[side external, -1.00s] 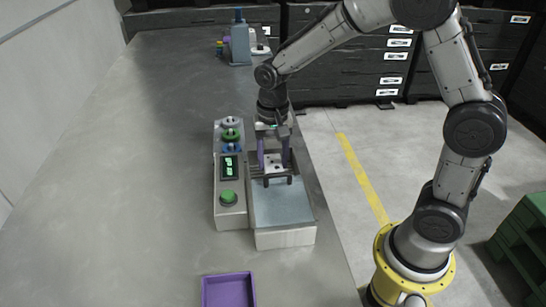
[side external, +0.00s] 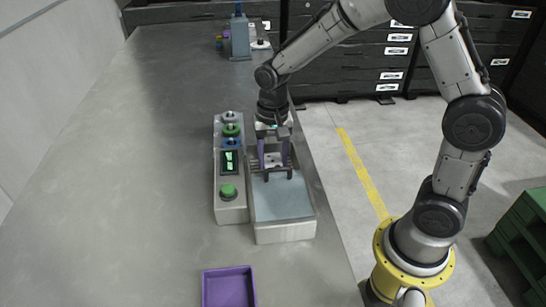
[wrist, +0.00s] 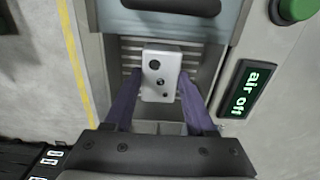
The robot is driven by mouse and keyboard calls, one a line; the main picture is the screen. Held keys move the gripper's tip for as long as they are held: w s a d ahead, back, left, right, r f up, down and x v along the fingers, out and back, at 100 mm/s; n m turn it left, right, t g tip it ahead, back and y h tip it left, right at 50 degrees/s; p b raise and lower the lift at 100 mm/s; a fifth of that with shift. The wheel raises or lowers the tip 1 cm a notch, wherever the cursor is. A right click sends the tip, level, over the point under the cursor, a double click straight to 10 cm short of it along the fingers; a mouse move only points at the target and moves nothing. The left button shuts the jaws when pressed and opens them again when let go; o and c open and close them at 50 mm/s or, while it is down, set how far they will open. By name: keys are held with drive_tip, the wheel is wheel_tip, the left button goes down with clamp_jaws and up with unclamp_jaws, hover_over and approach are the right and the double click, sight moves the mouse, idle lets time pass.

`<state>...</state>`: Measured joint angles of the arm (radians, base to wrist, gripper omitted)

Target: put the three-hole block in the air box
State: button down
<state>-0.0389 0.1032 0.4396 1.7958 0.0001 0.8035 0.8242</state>
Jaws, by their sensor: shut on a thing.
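The three-hole block (wrist: 161,74) is a pale block with dark holes on its face. In the wrist view it is held between the two purple fingers of my gripper (wrist: 160,95), which is shut on it. Below it is a walled compartment with a slatted floor (wrist: 130,58); I cannot tell whether the block touches the floor. In the side view my gripper (side external: 273,158) points down over the far part of the washer, behind a dark handle (side external: 277,174). The block is small and partly hidden there. No label on the compartment is readable.
A purple tray (side external: 229,290) stands at the front. The table's left is clear.

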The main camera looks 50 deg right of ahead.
idle(0.3)
drive_tip(key=shift+c, duration=0.7)
unclamp_jaws()
drive_tip(key=shift+o, duration=0.7)
drive_tip(key=shift+r, duration=3.7)
drive_tip(key=shift+r, duration=0.1)
